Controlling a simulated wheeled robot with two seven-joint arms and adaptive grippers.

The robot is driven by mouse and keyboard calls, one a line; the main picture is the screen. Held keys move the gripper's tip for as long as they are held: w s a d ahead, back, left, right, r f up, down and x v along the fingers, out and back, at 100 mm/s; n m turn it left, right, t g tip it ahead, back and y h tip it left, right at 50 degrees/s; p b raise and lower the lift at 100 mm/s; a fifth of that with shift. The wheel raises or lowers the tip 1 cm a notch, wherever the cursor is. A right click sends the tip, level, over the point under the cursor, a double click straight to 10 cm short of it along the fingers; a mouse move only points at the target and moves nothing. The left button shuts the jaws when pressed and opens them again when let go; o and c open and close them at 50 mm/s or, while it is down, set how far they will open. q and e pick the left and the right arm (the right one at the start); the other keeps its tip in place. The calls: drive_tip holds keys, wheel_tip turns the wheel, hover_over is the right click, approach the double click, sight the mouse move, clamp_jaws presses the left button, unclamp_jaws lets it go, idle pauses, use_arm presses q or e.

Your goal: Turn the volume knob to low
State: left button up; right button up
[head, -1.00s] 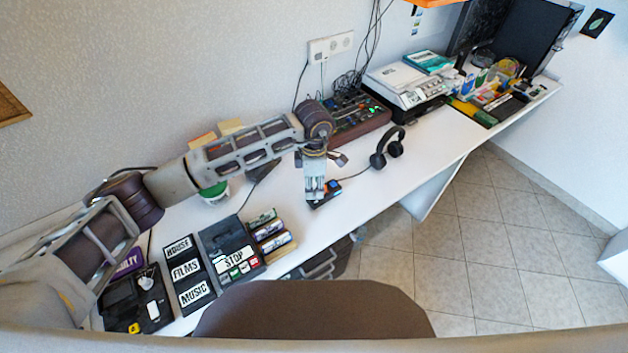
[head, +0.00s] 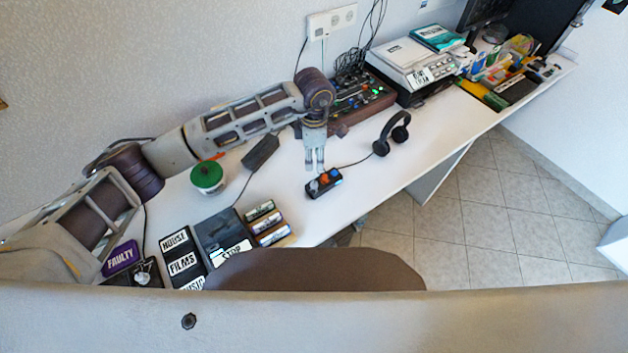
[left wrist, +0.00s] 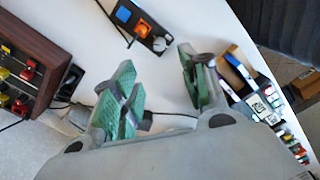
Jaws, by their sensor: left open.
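A small black control box (head: 323,184) lies on the white desk, with a cable running from it to the headphones. It carries a blue part (left wrist: 123,14), an orange part (left wrist: 142,29) and a round grey knob (left wrist: 159,44). I see no readable volume marking, so I cannot tell the knob's setting. My left gripper (head: 315,168) points down just behind the box in the head view, apart from it. In the left wrist view its two green-padded fingers (left wrist: 155,75) are spread and empty, with the box beyond them. My right gripper is not in view.
Black headphones (head: 391,134) lie to the right of the box. A mixer (head: 365,100) stands behind. A green-lidded jar (head: 207,177), a black adapter (head: 261,151) and labelled blocks (head: 183,263) are to the left. The desk around the box is clear.

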sight(314, 183)
use_arm(q)
drive_tip(key=shift+f, duration=0.15)
wheel_tip(314, 183, down, 12)
drive_tip(key=shift+f+p, duration=0.1)
drive_tip(key=shift+p, duration=0.7)
drive_tip(key=shift+f, duration=0.7)
drive_tip(key=shift+c, duration=0.5)
clamp_jaws()
